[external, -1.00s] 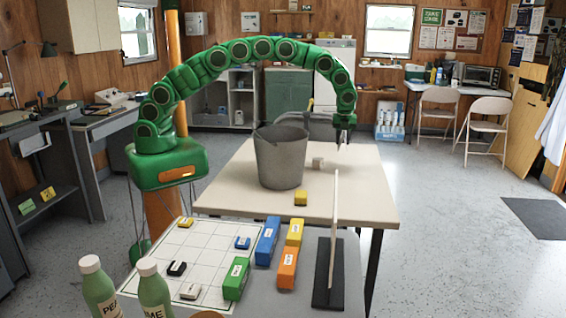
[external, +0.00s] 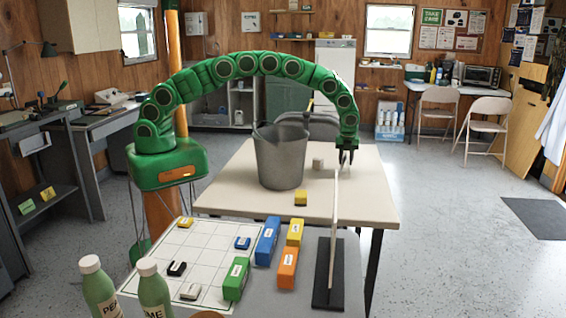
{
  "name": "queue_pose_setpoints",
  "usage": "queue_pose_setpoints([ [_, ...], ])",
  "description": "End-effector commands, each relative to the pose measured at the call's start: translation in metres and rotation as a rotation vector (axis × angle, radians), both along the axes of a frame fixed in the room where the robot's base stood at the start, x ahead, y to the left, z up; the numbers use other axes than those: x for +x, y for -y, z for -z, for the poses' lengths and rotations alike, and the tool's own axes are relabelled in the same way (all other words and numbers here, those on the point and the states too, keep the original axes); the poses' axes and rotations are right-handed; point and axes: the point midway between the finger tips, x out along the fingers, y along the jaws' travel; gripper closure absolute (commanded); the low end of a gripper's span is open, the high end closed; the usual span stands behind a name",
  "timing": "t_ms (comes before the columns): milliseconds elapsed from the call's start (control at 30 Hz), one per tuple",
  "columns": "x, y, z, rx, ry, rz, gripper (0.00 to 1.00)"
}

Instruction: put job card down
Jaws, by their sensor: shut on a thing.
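My gripper (external: 347,156) is shut at the end of the arched green arm. It is over the right part of the cream table, close to the top of a thin pale upright panel in the picture. The job card cannot be made out clearly between the fingers; it is too small or edge-on here. I cannot tell whether the gripper touches the panel (external: 335,200), which stands edge-on on a black base (external: 328,285).
The cream table (external: 365,205) holds a grey bucket (external: 281,160), a small grey cube (external: 318,163) and a yellow block (external: 300,198). A nearer table has a white grid sheet (external: 203,240), coloured blocks and green bottles (external: 154,292). The cream table's right side is clear.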

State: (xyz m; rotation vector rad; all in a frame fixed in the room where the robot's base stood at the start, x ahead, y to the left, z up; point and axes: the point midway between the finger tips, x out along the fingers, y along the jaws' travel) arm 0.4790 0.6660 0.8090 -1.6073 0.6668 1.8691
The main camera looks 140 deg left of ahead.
Motion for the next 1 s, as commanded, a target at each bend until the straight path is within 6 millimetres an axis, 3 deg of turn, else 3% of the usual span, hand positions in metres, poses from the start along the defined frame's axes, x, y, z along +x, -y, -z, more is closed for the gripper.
queue_pose_setpoints([
  [133,-0.001,0.0,0.018,-0.001,-0.001,0.0,0.94],
  [500,0.0,0.0,0.022,0.0,0.0,0.0,0.94],
  [533,0.0,0.0,0.022,0.0,0.0,0.0,0.64],
  [700,0.0,0.0,0.022,0.0,0.0,0.0,0.4],
  [1000,0.0,0.0,0.021,0.0,0.0,0.0,0.4],
])
